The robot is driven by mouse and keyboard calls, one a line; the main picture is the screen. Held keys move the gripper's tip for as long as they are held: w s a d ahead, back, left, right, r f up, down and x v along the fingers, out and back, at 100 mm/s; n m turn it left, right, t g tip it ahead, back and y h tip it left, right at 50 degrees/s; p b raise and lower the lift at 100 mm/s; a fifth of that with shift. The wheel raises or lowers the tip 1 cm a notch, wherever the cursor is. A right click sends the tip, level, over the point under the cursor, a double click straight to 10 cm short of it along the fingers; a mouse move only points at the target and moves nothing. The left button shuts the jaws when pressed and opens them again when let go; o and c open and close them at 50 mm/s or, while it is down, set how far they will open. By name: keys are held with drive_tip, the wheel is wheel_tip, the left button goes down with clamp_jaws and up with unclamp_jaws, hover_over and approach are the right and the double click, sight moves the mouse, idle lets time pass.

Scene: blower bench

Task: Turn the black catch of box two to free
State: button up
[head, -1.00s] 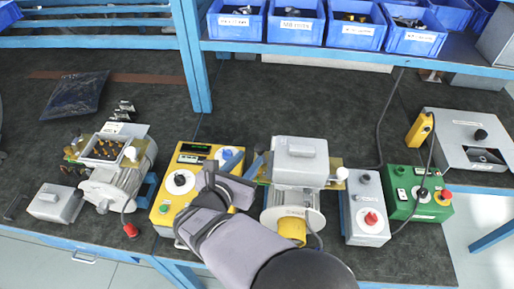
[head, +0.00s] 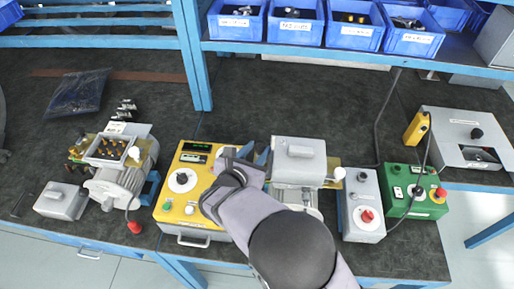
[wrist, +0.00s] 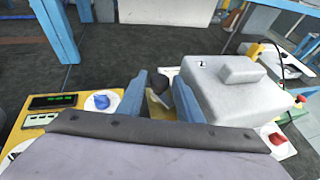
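Box two is the grey lidded terminal box (head: 298,155) on the right-hand motor. Its lid carries a small "2" in the wrist view (wrist: 228,95), at the right. My gripper (wrist: 160,98) has its two blue fingers apart, just left of the box. A dark piece (wrist: 158,82), probably the black catch, shows in the gap between them. Its lower part is hidden, and I cannot tell whether the fingers touch it or which way it is turned. In the head view my gripper (head: 254,155) is at the box's left side, and the catch is hidden.
A yellow control unit (head: 173,215) with dials stands left of my gripper. A grey box with a red knob (head: 367,216) and a green box (head: 398,182) stand to the right. Another motor with an open terminal box (head: 125,180) is at the left. The mat behind is mostly clear.

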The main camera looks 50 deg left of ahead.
drive_tip(key=shift+c, duration=0.4)
drive_tip(key=c, duration=0.7)
drive_tip(key=shift+a+m+t+h, duration=0.15)
drive_tip(key=shift+m+t+h, duration=0.15)
drive_tip(key=shift+m, duration=0.1)
drive_tip(key=shift+s+a+f+m+t+h+b, duration=0.15)
drive_tip(key=shift+m+t+h+b, duration=0.1)
drive_tip(key=shift+m+h+b, duration=0.6)
drive_tip(key=shift+w+a+m+t+h+b, duration=0.15)
drive_tip(key=shift+m+t+h+b, duration=0.1)
drive_tip(key=shift+m+h+b, duration=0.6)
drive_tip(key=shift+s+a+r+m+h+b, duration=0.1)
drive_tip(key=shift+m+h+b, duration=0.35)
drive_tip(key=shift+h, duration=0.25)
drive_tip(key=shift+a+r+m+h+b, duration=0.1)
drive_tip(key=shift+m+h+b, duration=0.25)
drive_tip(key=shift+m+h, duration=0.3)
drive_tip(key=o, duration=0.8)
